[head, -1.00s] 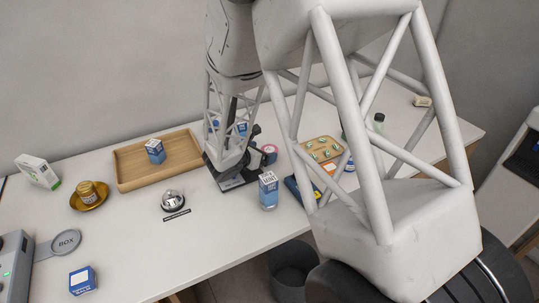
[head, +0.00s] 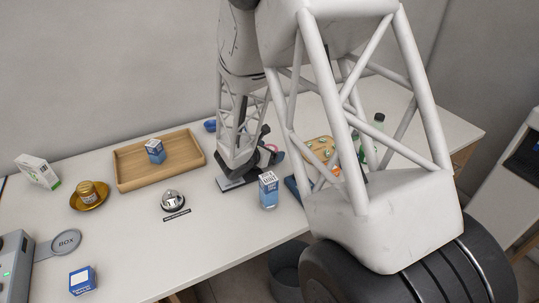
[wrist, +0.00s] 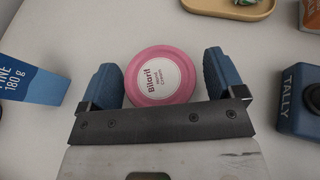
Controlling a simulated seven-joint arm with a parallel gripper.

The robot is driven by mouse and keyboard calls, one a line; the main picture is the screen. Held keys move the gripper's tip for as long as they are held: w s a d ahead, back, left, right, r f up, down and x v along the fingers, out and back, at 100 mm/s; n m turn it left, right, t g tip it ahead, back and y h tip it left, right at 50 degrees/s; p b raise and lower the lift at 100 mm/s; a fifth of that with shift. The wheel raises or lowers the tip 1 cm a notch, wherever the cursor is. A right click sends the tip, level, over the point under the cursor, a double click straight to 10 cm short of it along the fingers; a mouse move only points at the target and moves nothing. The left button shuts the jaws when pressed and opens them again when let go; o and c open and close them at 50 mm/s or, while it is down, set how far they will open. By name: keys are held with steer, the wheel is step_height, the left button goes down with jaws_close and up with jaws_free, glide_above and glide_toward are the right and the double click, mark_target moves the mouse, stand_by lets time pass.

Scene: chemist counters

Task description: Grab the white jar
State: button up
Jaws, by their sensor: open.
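In the wrist view, a round jar with a pink lid (wrist: 138,88) and a white label reading "Bilorit Hand Cream" (wrist: 162,76) is between the two blue fingers. The lid hides the jar's sides, so I cannot see a white body. My gripper (wrist: 163,72) is open, with one finger on either side of the jar and a small gap showing on each side. In the head view, my gripper (head: 268,158) is low over the counter, and the jar is mostly hidden behind it.
A dark blue "TALLY" device (wrist: 304,105) lies to the right in the wrist view. A small tray (wrist: 228,8) is beyond the jar. A wooden tray (head: 128,176) with a blue box is at left.

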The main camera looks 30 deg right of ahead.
steer(key=c, duration=0.9)
steer(key=shift+r, duration=0.1)
step_height(320, 180, up, 28)
stand_by(0.5)
stand_by(0.7)
